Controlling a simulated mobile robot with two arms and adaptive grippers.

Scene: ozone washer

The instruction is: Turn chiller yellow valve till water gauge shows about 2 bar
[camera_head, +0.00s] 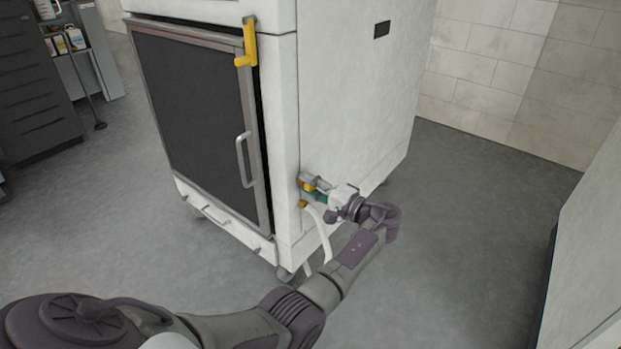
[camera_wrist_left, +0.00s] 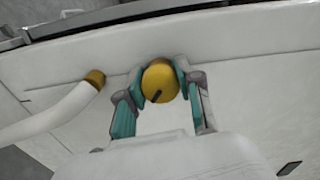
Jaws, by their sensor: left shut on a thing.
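The chiller (camera_head: 350,90) is a white cabinet with a dark door panel. Its yellow valve (camera_wrist_left: 160,80) is a round knob with a dark mark pointing to the lower left in the left wrist view. In the head view the valve (camera_head: 307,185) sits low on the cabinet's side near the front corner, partly hidden by my gripper. My left gripper (camera_wrist_left: 156,84) has its teal-padded fingers on both sides of the knob, shut on it. It also shows in the head view (camera_head: 319,194). No water gauge reading is legible. My right gripper is not in view.
A white hose (camera_wrist_left: 50,112) with a brass fitting (camera_wrist_left: 95,77) comes out beside the valve; in the head view it hangs below my gripper. A yellow latch (camera_head: 247,45) is at the door's top corner. A white panel (camera_head: 590,250) stands at the right. Grey floor is clear between.

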